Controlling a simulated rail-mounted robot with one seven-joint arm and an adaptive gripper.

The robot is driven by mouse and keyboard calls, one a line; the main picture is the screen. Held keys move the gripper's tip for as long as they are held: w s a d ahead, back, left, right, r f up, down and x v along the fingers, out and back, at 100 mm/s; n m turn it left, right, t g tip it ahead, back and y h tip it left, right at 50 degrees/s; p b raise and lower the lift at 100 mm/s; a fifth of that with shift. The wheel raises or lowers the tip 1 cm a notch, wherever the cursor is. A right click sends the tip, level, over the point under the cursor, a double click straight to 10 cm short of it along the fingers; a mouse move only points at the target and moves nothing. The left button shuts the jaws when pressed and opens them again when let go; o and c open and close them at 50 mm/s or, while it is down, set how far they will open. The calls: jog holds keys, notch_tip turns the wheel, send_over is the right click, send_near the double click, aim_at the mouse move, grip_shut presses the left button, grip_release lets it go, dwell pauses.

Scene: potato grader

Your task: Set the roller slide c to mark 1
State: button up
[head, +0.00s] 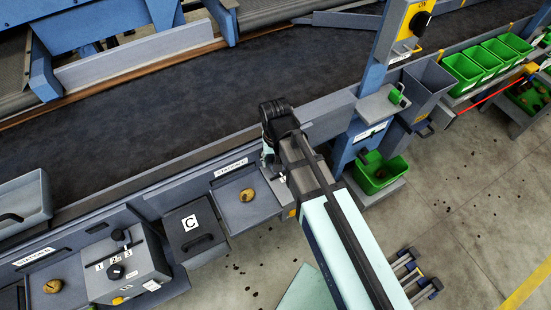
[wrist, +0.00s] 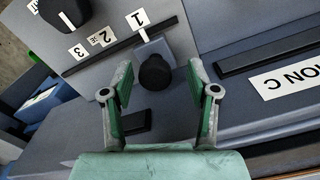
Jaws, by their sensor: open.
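In the wrist view the roller slide c is a black round knob (wrist: 155,72) on a light grey carriage (wrist: 150,48) in a dark slot. The carriage's white pointer line stands at mark 1 (wrist: 138,18), close to the slot's right end. Marks 2 (wrist: 105,37) and 3 (wrist: 78,51) lie to the left. My gripper (wrist: 160,72) is open, one finger on each side of the knob, with visible gaps. In the head view my arm hides most of this control box.
A black dial (wrist: 65,12) sits on the same box, and a station C label (wrist: 287,83) lies right of it. In the head view another control box (head: 125,268), a lid marked C (head: 192,228) and a tray with a potato (head: 238,208) stand left of my arm.

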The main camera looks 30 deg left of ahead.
jog(key=shift+r, duration=0.1)
notch_tip(320, 180, up, 12)
dwell(0.6)
dwell(0.4)
